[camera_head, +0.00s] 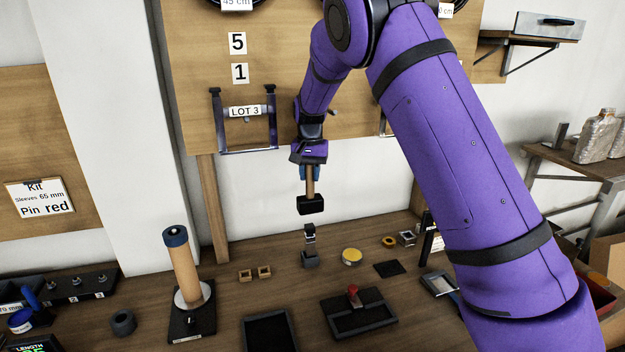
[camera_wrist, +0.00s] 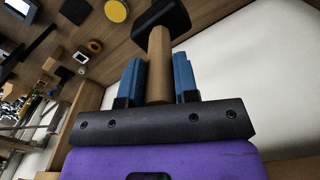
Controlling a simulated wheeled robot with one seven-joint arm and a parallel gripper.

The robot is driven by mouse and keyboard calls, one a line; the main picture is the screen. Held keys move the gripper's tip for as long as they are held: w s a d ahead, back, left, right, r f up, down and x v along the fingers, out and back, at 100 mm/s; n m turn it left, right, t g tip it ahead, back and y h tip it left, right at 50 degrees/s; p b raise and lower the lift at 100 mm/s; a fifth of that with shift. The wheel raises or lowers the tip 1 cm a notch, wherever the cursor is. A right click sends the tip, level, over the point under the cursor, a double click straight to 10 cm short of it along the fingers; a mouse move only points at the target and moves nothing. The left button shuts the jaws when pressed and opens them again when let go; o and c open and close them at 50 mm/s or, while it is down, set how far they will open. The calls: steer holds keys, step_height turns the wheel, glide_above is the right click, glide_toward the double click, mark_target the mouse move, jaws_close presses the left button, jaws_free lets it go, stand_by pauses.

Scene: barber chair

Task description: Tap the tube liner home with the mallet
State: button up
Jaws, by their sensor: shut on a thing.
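My gripper (camera_head: 309,170) is shut on the wooden handle of the mallet (camera_head: 311,204), with its black head hanging down. The wrist view shows the blue fingers on both sides of the handle (camera_wrist: 159,62), below the black head (camera_wrist: 162,17). In the head view the mallet hangs in the air above a small dark block with an upright grey piece (camera_head: 310,235). This may be the tube liner in its holder, but it is too small to tell. A gap shows between the mallet head and that piece. The wrist view does not clearly show it.
A tan cylinder with a dark blue top (camera_head: 182,262) stands at left on a black base. A yellow disc (camera_head: 351,256), a black pad (camera_head: 388,268) and a black tray with a red-handled item (camera_head: 358,312) lie nearby.

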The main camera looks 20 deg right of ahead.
mark_target(310, 192)
steer(key=shift+w, duration=0.3)
steer(key=shift+f, duration=3.3)
steer(key=shift+r, duration=3.05)
